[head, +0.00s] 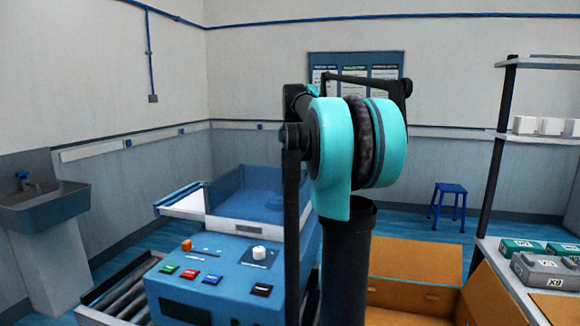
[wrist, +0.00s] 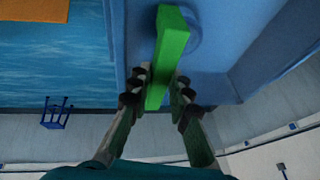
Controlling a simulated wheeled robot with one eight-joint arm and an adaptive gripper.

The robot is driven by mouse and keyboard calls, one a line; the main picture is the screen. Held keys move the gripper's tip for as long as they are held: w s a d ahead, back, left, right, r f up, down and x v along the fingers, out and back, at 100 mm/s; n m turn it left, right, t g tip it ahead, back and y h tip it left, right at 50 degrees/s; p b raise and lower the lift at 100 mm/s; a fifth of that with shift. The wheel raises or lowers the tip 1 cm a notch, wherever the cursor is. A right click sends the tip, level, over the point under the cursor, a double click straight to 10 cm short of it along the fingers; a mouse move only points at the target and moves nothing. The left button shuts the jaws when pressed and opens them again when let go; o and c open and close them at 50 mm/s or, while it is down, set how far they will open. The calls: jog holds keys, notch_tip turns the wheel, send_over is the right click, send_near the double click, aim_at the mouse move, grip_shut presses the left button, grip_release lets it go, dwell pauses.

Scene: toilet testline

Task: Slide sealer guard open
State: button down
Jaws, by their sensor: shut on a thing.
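The sealer (head: 215,262) is a blue machine with a sloped button panel at the lower left of the head view. Its guard (head: 245,192) looks like a see-through blue box above the panel, its right part hidden behind my arm. In the wrist view, a bright green bar (wrist: 173,38), apparently a handle, stands out from a blue surface. My gripper (wrist: 160,82) is shut on the green bar, with fingers on both sides of it. The gripper is hidden behind my arm in the head view.
A roller conveyor (head: 128,290) lies left of the sealer. Open cardboard boxes (head: 415,262) stand to the right, beside a shelf with grey and green cases (head: 545,268). A blue stool (head: 449,203) stands at the back; it also shows in the wrist view (wrist: 57,112). A sink (head: 45,205) is far left.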

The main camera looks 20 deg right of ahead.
send_over(243, 176)
jog(key=shift+s+a, duration=0.15)
dwell(0.6)
jog(key=c, duration=1.4)
grip_release()
jog(key=v, duration=1.2)
